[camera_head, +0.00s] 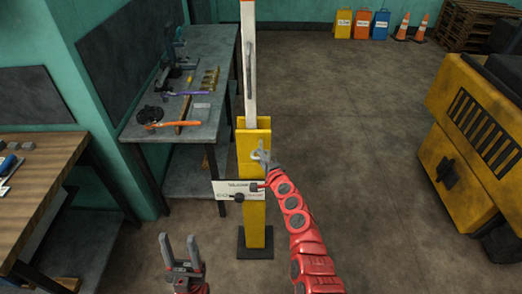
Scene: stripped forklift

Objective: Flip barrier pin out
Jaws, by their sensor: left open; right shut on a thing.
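A yellow barrier post (253,222) stands upright on a dark base in the middle, with a white barrier arm (250,75) raised vertically above it. A white plate with black lettering and a black knob (238,198) is fixed on the post's front. My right gripper (262,158), on the red arm, is at the post just above the plate, shut on what looks like the barrier pin. The pin is mostly hidden by the gripper. My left gripper (180,246) is open and empty, low and to the left of the post, apart from it.
A grey workbench (150,132) with tools stands behind left. A wooden bench (38,183) is at the far left. A yellow forklift body (468,150) is at the right. Colored bins (361,25) and cones (403,27) stand at the back. The floor right of the post is clear.

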